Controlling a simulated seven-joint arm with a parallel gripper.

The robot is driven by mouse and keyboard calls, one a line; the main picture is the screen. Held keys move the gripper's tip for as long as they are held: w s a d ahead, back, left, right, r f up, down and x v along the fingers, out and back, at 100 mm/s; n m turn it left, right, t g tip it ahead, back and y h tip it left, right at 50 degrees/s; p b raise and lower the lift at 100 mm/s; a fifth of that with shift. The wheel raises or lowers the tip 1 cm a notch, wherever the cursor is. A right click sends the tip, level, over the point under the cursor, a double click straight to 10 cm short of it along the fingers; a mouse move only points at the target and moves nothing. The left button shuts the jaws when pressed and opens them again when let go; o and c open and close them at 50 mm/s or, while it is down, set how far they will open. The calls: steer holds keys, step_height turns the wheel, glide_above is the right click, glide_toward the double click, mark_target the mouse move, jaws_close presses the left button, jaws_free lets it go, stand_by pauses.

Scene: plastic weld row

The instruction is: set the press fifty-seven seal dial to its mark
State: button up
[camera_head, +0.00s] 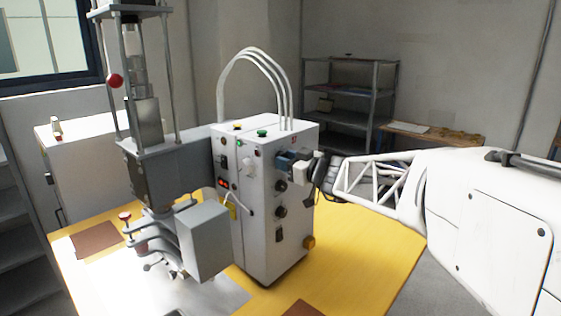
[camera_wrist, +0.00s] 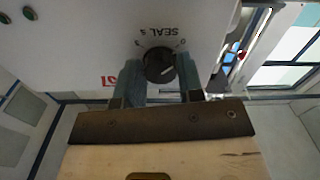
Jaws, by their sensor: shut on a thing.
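The seal dial (camera_wrist: 159,62) is a round black knob with a pale pointer line on the white panel. Upside-down lettering reading SEAL and small scale marks sit beside it in the wrist view. The pointer slants; which scale mark it meets is too small to tell. My gripper (camera_wrist: 159,73) has one finger on each side of the dial and is shut on it. In the head view my gripper (camera_head: 298,166) is at the upper right-hand face of the white press control box (camera_head: 278,252), and it hides the dial there.
Other dark knobs (camera_head: 281,213) sit below my gripper on the same face. The press column and head (camera_head: 148,130) stand to the left, with a grey block (camera_head: 206,242) in front. White hoses (camera_head: 262,55) arch from the box top. The yellow table (camera_head: 370,250) is clear at right.

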steer(key=shift+n, duration=0.4)
steer(key=o, duration=0.9)
steer(key=shift+v, duration=3.9)
steer(key=shift+s, duration=0.1)
